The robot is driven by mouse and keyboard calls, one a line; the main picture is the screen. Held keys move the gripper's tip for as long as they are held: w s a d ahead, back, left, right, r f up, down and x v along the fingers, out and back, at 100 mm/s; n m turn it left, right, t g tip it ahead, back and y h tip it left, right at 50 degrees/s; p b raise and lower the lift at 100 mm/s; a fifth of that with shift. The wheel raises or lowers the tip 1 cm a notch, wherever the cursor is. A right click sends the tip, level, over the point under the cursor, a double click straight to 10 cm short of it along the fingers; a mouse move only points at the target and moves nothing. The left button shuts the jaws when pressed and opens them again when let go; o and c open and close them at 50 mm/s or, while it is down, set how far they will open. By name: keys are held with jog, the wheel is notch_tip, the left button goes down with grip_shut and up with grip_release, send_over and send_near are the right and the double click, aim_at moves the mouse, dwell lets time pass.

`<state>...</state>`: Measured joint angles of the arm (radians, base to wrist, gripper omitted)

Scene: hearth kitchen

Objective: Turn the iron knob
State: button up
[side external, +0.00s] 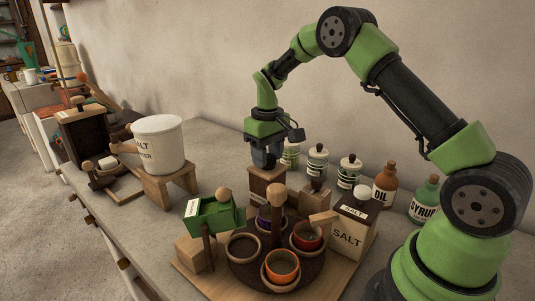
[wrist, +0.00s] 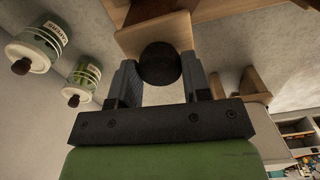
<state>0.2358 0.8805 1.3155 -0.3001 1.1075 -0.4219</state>
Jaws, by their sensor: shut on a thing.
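The iron knob (wrist: 159,65) is dark and round, and shows in the wrist view at the end of a wooden box (wrist: 155,32). My gripper (side external: 264,160) points down over the top of the same wooden box (side external: 266,183) in the side view. Its two fingers stand on either side of the knob and are shut on it. In the side view the fingers hide the knob. How far the knob is turned cannot be told.
A round wooden stand with several coloured cups (side external: 282,267) is in front of the box. A salt box (side external: 347,230) stands to its right, a green scoop-like box (side external: 213,213) to its left. Striped jars (side external: 317,163) line the wall behind. A white bucket (side external: 158,145) stands farther left.

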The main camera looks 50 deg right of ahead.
aim_at(268, 157)
jog(key=m, duration=0.4)
jog(key=shift+r+m, duration=0.1)
jog(key=shift+m, duration=2.8)
jog(key=o, duration=0.9)
notch_tip(268, 157, up, 9)
jog(key=shift+f, duration=0.1)
jog(key=shift+r, duration=0.55)
